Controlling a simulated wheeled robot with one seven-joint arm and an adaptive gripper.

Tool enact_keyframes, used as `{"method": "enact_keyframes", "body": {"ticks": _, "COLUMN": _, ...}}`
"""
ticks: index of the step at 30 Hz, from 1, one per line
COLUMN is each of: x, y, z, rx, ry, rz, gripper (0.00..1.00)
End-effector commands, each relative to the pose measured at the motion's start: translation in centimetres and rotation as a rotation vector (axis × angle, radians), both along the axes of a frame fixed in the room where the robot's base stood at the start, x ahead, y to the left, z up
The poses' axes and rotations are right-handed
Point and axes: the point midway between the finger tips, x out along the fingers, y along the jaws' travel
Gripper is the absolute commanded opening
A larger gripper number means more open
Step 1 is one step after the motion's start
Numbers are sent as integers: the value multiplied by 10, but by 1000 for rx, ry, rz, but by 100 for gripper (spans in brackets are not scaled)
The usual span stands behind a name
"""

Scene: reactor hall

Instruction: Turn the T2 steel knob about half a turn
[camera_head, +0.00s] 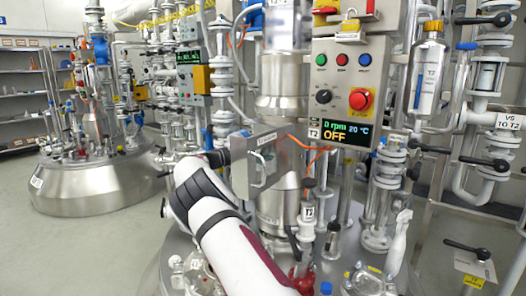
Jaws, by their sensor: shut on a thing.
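A small steel box (254,163) with a label and a bar handle on its front stands in front of the T2 vessel column. My white arm rises from the bottom middle to the left of this box. My dark gripper (221,158) is at its end, close against the box's left side. It is shut, with the steel knob between its fingers. The knob and the fingertips are mostly hidden, so the knob's angle cannot be told.
A T2 control panel (347,84) with a black selector, a red emergency button and a display reading OFF hangs to the right. Valves and pipes crowd the right side. Another steel vessel (88,185) stands at the left. Grey floor (75,245) is clear at lower left.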

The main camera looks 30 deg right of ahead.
Motion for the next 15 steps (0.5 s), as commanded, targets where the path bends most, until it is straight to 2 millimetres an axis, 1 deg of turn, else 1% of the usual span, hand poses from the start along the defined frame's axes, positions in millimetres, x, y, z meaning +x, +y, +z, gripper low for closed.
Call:
{"method": "enact_keyframes", "body": {"ticks": 13, "x": 1, "y": 1, "z": -1, "rx": 7, "ry": -10, "rz": 3, "gripper": 21}}
{"method": "enact_keyframes", "body": {"ticks": 14, "x": 1, "y": 1, "z": -1, "rx": 7, "ry": -9, "rz": 3, "gripper": 56}}
{"method": "enact_keyframes", "body": {"ticks": 15, "x": 1, "y": 1, "z": -1, "rx": 7, "ry": -9, "rz": 3, "gripper": 64}}
